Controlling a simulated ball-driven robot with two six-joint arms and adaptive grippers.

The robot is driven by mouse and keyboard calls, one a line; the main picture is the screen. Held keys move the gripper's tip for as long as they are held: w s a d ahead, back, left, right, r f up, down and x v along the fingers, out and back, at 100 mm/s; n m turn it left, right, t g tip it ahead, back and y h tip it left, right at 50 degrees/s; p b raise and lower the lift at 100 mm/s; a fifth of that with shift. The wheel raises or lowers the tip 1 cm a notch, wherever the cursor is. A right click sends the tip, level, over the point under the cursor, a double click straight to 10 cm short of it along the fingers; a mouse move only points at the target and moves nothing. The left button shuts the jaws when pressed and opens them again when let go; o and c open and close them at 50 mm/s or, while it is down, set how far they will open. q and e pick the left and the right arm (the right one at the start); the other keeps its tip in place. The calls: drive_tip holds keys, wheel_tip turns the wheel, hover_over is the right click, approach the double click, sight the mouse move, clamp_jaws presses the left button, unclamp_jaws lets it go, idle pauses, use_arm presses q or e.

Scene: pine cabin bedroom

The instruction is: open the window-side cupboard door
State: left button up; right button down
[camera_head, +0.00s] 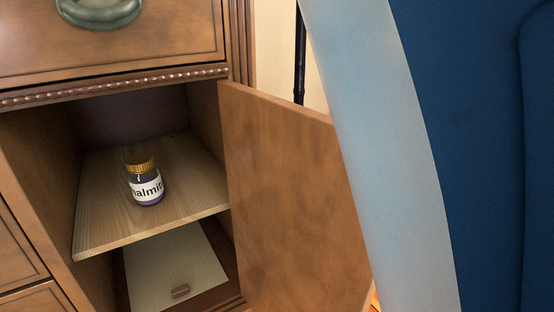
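The cupboard door (290,205) is a plain wooden panel, hinged on the right of the cupboard opening. It stands swung well open to the right, and the inside of the cupboard shows. A light wooden shelf (105,220) inside carries a small jar (147,190) with an orange-gold lid, dark purple contents and a white label. Neither of my grippers shows in the head view, so I cannot see where they are relative to the door.
A drawer front (160,35) with a greenish metal handle (98,12) is above the opening. A large light-blue and dark-blue shape (480,150) fills the right side, close by.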

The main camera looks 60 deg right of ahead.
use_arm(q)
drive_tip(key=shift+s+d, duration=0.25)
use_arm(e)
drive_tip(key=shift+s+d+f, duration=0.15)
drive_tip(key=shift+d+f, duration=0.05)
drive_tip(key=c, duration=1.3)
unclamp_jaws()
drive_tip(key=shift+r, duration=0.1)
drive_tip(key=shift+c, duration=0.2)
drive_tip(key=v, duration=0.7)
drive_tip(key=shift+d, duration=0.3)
